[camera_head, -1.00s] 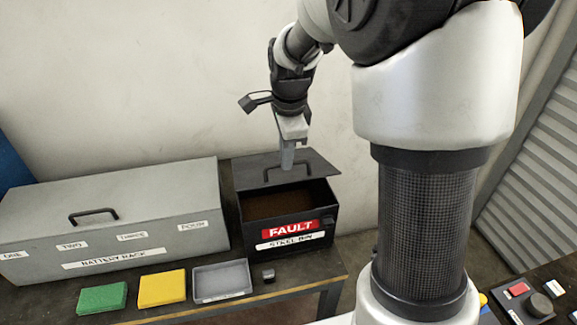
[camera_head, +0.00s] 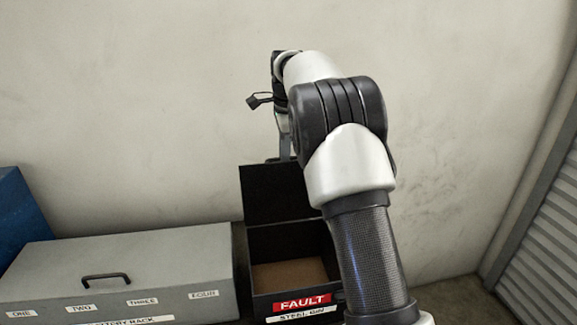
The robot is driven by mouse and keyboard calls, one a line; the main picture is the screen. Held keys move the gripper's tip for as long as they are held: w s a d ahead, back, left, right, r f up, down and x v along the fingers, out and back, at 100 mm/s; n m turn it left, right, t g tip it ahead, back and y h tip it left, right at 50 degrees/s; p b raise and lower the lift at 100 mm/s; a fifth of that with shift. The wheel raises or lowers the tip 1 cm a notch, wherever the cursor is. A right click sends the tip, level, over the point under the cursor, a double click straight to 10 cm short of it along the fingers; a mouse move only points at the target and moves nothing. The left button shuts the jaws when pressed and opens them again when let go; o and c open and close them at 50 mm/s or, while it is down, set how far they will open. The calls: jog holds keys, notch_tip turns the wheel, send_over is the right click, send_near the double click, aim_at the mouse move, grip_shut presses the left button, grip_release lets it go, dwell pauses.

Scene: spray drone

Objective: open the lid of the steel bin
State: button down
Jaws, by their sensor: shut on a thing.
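The steel bin (camera_head: 307,285) is a black box with a red FAULT label and a white STEEL BIN label on its front. Its lid (camera_head: 274,193) stands raised at the back, close to upright, and the brown inside floor of the bin shows. My gripper (camera_head: 284,150) is at the top edge of the lid, in front of the wall. It is shut on the lid's handle, though the fingertips and handle are mostly hidden behind the lid. My arm covers the right part of the bin.
A grey battery rack (camera_head: 170,255) with a black handle and labels ONE to FOUR stands left of the bin. A blue object (camera_head: 22,212) is at the far left. A pale wall is close behind. A ribbed shutter (camera_head: 545,245) is at the right.

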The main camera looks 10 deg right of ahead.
jog(key=shift+w+f, duration=0.35)
jog(key=shift+w, duration=0.55)
jog(key=shift+w+f, duration=0.3)
jog(key=shift+w, duration=0.6)
jog(key=c, duration=2.1)
grip_release()
jog(key=shift+f, duration=0.1)
jog(key=shift+o, duration=1.3)
jog(key=shift+w, duration=0.25)
jog(key=v, duration=0.8)
jog(key=shift+w, duration=0.1)
